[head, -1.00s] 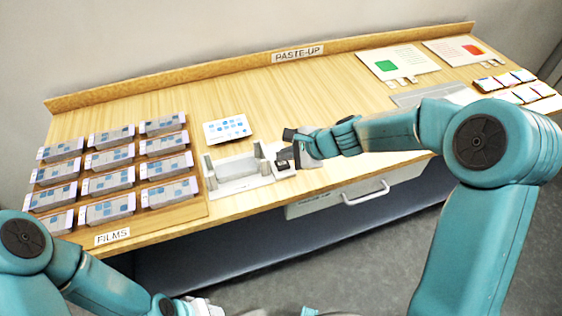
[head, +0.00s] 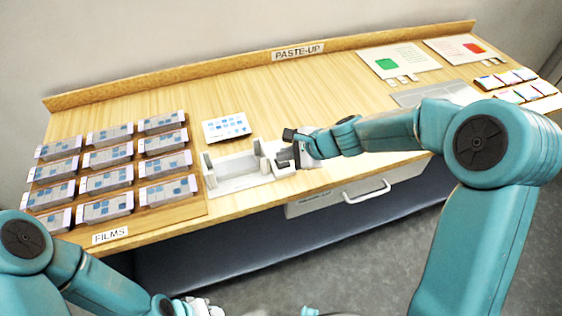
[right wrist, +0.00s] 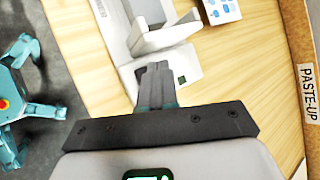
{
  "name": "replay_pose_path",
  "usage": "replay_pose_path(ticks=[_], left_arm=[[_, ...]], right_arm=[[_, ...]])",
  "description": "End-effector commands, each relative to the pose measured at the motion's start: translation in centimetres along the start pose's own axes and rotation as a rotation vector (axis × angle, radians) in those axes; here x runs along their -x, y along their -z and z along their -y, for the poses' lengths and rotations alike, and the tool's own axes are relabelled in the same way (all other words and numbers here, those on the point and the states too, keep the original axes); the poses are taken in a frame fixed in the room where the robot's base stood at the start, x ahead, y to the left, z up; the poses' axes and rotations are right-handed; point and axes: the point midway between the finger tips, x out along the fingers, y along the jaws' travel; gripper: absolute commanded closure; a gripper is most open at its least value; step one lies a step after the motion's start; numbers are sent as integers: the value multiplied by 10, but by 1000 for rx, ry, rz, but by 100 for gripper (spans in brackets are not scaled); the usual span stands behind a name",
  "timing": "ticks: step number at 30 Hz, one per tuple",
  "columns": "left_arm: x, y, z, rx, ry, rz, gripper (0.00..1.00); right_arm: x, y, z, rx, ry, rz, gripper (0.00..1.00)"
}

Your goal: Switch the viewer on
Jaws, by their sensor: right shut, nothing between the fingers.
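The viewer (head: 238,186) is a pale grey cradle with upright end walls at the middle front of the table. It also shows in the right wrist view (right wrist: 163,40). At its right end is a small block with a dark top (head: 284,158), partly hidden by my right gripper. My right gripper (head: 296,163) is shut and empty, with its fingertips at this block. In the right wrist view the closed fingers (right wrist: 156,75) reach the viewer's base; whether they touch it I cannot tell. My left gripper (head: 200,307) is at the bottom edge, mostly cut off.
A rack of several film boxes (head: 110,160) fills the left of the table. A card with blue pictures (head: 226,127) lies behind the viewer. A drawer handle (head: 366,192) sticks out in front.

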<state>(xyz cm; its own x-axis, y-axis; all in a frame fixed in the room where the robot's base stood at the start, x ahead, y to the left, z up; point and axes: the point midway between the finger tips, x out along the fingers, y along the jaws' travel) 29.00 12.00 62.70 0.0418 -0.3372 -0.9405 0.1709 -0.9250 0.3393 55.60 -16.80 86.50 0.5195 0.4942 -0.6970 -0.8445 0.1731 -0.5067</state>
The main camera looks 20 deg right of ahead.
Motion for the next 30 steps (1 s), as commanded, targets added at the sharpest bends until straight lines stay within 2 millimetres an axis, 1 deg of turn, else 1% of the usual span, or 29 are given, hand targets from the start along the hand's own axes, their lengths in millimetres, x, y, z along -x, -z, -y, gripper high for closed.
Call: replay_pose_path(ticks=[24,30], left_arm=[[-6,0,2,0,0,0,57],[-3,0,1,0,0,0,57]], right_arm=[[-4,3,-3,0,0,0,100],[-2,1,-1,0,0,0,100]])
